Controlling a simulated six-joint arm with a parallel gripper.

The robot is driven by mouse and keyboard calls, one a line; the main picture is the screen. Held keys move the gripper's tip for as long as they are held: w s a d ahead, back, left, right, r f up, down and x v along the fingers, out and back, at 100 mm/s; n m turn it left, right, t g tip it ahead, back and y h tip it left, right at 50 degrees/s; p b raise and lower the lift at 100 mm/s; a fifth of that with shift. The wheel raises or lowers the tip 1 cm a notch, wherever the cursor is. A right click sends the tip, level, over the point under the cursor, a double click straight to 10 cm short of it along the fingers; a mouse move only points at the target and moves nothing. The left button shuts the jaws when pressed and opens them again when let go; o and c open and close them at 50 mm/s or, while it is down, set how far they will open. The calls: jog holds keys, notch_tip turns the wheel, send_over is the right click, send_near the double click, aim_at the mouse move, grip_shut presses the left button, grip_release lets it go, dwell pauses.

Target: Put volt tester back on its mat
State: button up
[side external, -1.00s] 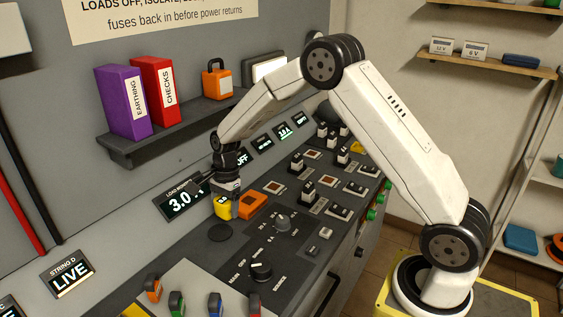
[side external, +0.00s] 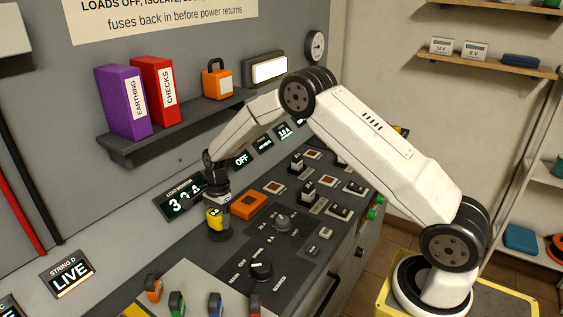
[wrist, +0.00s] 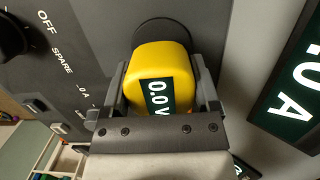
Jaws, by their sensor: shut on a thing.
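The yellow volt tester (side external: 214,220) is in my gripper (side external: 216,212). In the wrist view the tester (wrist: 150,66) shows a dark display reading 0.0 V, and a finger of my gripper (wrist: 160,100) lies along each side of it. The round dark mat (side external: 217,236) is under the tester in the side view, mostly hidden by it. In the wrist view the mat's dark edge (wrist: 165,29) shows just past the tester's far end. I cannot tell whether the tester touches the mat.
An orange block (side external: 250,205) stands on the panel just right of the tester. The load monitor display (side external: 184,201) is close behind. A rotary knob (side external: 261,270) and several coloured plugs stand nearer the front. A shelf (side external: 180,129) with binders is above.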

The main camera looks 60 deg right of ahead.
jog(key=shift+f, duration=0.85)
jog(key=shift+f, duration=0.15)
jog(key=o, duration=0.9)
jog(key=shift+o, duration=0.2)
jog(key=r, duration=0.4)
jog(key=d+r, duration=0.1)
jog(key=r, duration=0.7)
jog(key=shift+d+r, duration=0.1)
jog(key=shift+d, duration=0.3)
jog(key=s+a+n+t+h, duration=0.1)
jog(key=s+a+n, duration=0.1)
jog(key=s+n, duration=0.7)
jog(key=s+a+n+t, duration=0.1)
jog(key=s+a+n, duration=0.1)
jog(key=s+n, duration=0.7)
jog(key=s, duration=0.7)
jog(key=shift+s+r+t+h, duration=0.3)
jog(key=shift+s+r+h, duration=0.05)
jog(key=shift+r+h, duration=0.05)
